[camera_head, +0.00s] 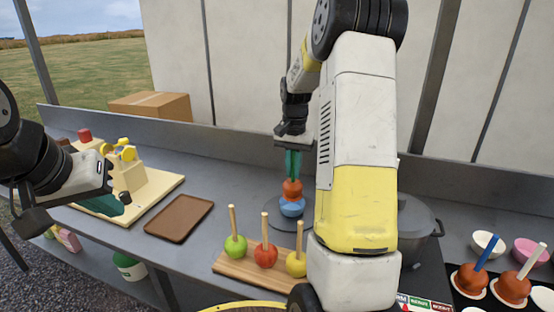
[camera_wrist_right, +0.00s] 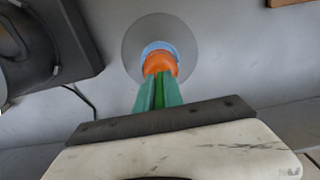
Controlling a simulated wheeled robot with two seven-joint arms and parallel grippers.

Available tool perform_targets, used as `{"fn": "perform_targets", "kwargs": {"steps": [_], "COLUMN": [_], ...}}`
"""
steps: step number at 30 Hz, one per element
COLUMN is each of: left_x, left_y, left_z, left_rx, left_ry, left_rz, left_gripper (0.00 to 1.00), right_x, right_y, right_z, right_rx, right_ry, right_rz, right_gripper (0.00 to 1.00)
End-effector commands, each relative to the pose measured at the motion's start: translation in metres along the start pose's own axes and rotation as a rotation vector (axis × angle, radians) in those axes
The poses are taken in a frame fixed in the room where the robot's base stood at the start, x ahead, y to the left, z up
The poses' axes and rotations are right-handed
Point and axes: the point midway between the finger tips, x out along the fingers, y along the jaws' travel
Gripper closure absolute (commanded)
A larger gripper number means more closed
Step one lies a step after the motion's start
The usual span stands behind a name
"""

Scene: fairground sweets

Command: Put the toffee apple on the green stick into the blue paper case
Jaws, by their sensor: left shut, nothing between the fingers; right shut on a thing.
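The orange-brown toffee apple (camera_head: 292,188) hangs upright below my right gripper (camera_head: 292,172), which is shut on its green stick (camera_wrist_right: 159,96). The fingers hide most of the stick. The blue paper case (camera_head: 292,208) is directly under the apple, and the apple's underside meets its rim in the head view. In the right wrist view the apple (camera_wrist_right: 160,64) covers most of the case (camera_wrist_right: 158,47); I cannot tell whether it rests inside. My left gripper (camera_head: 122,199) is shut and empty at the left, away from the apple.
The blue case stands on a round grey plate (camera_head: 266,218). A wooden board (camera_head: 235,265) with green, red and yellow apples on sticks is in front. A brown tray (camera_head: 180,218) lies left. A grey pot (camera_head: 415,222) and more toffee apples with cases (camera_head: 512,288) are right.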

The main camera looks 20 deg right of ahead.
Motion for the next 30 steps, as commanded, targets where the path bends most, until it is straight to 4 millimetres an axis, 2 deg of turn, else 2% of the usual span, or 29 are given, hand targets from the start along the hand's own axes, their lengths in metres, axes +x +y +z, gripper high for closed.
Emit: {"fn": "perform_targets", "kwargs": {"steps": [6,13,30], "left_x": [0.000,0.000,0.000], "left_y": [0.000,0.000,0.000], "left_z": [0.000,0.000,0.000], "left_rx": [0.000,0.000,0.000], "left_ry": [0.000,0.000,0.000], "left_rz": [0.000,0.000,0.000], "left_gripper": [1.00,1.00,1.00], "right_x": [0.026,0.045,0.052], "right_y": [0.000,0.000,0.000], "right_z": [0.001,0.000,0.000], "right_rx": [-0.001,0.000,0.000], "right_ry": [-0.002,-0.001,0.000], "right_rz": [0.001,0.000,0.000], "right_gripper": [1.00,1.00,1.00]}}
